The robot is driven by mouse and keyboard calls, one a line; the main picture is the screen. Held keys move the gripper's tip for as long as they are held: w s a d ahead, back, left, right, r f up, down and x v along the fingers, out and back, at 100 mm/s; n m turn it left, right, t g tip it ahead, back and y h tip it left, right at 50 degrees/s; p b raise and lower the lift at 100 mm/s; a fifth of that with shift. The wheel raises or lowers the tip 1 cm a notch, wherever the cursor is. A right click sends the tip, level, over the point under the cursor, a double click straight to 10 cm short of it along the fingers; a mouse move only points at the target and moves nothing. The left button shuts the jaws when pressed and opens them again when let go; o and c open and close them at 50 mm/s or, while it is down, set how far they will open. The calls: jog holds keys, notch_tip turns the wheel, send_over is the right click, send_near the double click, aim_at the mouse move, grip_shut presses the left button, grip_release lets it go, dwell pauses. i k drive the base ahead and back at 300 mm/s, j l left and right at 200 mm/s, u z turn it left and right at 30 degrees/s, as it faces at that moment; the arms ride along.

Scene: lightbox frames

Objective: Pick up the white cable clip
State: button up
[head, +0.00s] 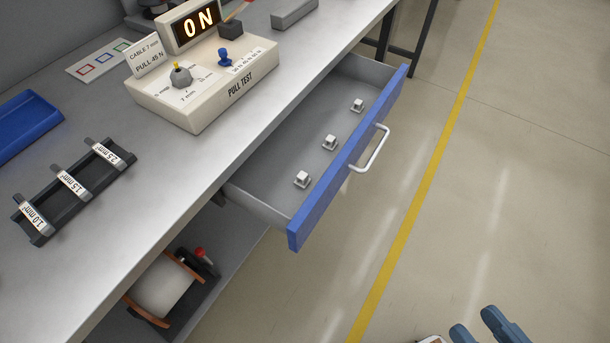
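Three small white cable clips lie apart in a row on the floor of the open drawer (262,178). One is near the front end (302,179), one in the middle (329,142), and one toward the far end (357,105). They look alike. My gripper (477,328) shows only in part at the bottom right edge, as two blue finger-like parts with a gap between them. It looks open and empty. It is far from the drawer, to the right and nearer to me.
The drawer's blue front (350,160) has a white handle (370,150). On the grey bench (165,165) are a pull test box (210,100) with a lit ON sign, a black labelled rack (70,190) and a blue tray (25,122). A spool (163,287) sits below. Floor to the right is clear.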

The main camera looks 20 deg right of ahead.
aim_at(302, 180)
jog(key=i+j, duration=0.15)
jog(key=j, duration=0.2)
jog(key=i+j, duration=0.35)
jog(key=j, duration=0.3)
jog(key=i+j+z, duration=0.1)
jog(key=j+z, duration=0.1)
jog(key=i+j+u, duration=0.15)
jog(key=k+l, duration=0.05)
